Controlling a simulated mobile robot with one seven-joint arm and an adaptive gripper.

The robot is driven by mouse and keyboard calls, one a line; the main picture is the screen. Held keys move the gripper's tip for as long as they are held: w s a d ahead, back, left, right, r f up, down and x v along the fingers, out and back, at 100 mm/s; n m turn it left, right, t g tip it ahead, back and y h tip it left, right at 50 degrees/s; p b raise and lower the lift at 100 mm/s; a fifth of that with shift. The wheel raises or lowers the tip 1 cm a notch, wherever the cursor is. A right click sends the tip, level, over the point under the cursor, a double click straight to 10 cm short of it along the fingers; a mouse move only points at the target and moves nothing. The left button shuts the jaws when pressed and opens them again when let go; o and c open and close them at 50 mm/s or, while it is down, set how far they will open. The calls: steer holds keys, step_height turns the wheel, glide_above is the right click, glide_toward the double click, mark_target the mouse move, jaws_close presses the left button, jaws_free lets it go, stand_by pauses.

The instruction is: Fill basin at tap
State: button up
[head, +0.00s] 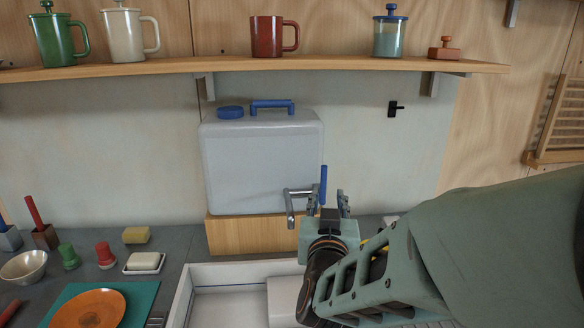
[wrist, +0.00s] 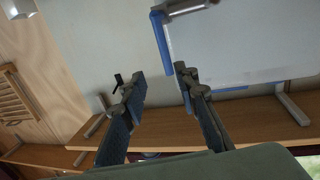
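A translucent water container (head: 262,165) with a blue cap and handle stands on a wooden block. Its grey metal tap (head: 291,207) points down at the front, with an upright blue lever (head: 323,184). No water stream shows. A white rectangular basin (head: 182,296) sits below and in front; my arm hides much of it, and I cannot tell its water level. My gripper (head: 328,207) is beside the tap, close to the lever. In the wrist view my gripper (wrist: 162,82) is open and empty, and the blue lever (wrist: 161,36) stands just beyond the gap between the fingertips.
A shelf (head: 300,66) with mugs and jars runs above. At left on the counter are a metal bowl (head: 23,267), a sponge (head: 136,235), a soap dish (head: 144,264) and an orange plate (head: 90,309). A black hook (head: 395,108) is on the wall.

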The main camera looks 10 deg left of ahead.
mark_target(324, 174)
steer(key=shift+t, duration=0.3)
steer(key=w, duration=0.7)
steer(key=w+a+r, duration=0.1)
steer(key=w, duration=0.2)
steer(key=shift+w+r, duration=0.1)
steer(key=shift+w, duration=0.2)
jaws_close()
